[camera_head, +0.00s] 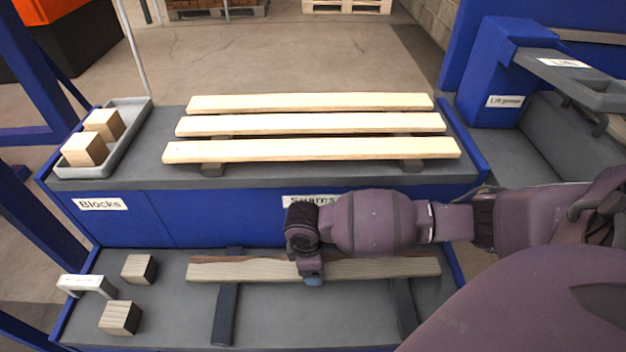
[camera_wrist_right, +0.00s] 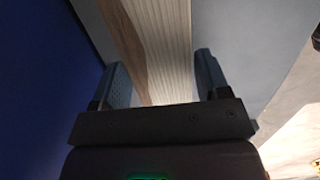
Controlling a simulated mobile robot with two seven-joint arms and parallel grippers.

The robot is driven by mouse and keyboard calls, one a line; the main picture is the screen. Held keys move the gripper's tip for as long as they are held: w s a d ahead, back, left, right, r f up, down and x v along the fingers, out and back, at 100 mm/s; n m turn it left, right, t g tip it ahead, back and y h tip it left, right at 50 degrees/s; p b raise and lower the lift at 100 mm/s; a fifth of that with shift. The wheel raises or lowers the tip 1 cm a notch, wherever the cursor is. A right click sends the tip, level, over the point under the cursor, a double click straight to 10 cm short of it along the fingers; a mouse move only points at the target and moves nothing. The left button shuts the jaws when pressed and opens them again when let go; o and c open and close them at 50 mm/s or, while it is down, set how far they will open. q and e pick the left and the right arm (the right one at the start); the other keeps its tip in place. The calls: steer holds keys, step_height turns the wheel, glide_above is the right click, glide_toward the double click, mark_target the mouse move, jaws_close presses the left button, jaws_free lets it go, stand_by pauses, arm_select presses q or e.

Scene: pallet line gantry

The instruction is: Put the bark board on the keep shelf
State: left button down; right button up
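A grey-tan board with a dark brown bark edge (camera_head: 222,271) lies across two dark bearers on the lower front shelf (camera_head: 270,333). The board also shows in the right wrist view (camera_wrist_right: 165,45), running between the fingers. My right gripper (camera_head: 312,277) is above the middle of this board, pointing down. Its fingers (camera_wrist_right: 163,82) are apart, one on each side of the board, with a small gap at the left finger. The arm hides part of the board. My left gripper is not in view. No label reading "keep" is legible.
Three pale boards (camera_head: 310,123) lie on bearers on the upper bench. A grey tray (camera_head: 136,118) with two wooden blocks is at its left. Two blocks (camera_head: 139,268) and a white bracket (camera_head: 86,285) are on the lower shelf's left. Blue machinery (camera_head: 492,75) stands right.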

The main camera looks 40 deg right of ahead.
steer(key=o, duration=0.3)
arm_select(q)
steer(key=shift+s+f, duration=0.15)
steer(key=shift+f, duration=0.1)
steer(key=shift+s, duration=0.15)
arm_select(e)
steer(key=shift+r, duration=0.1)
steer(key=shift+r, duration=0.35)
arm_select(q)
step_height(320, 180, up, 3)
steer(key=p, duration=0.4)
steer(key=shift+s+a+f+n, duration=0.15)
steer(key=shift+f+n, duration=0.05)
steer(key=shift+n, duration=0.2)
arm_select(e)
step_height(320, 180, up, 11)
steer(key=a, duration=0.1)
steer(key=shift+w+r, duration=0.2)
steer(key=shift+w, duration=0.25)
steer(key=shift+a, duration=0.1)
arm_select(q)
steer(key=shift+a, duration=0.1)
arm_select(e)
steer(key=shift+s+f, duration=0.1)
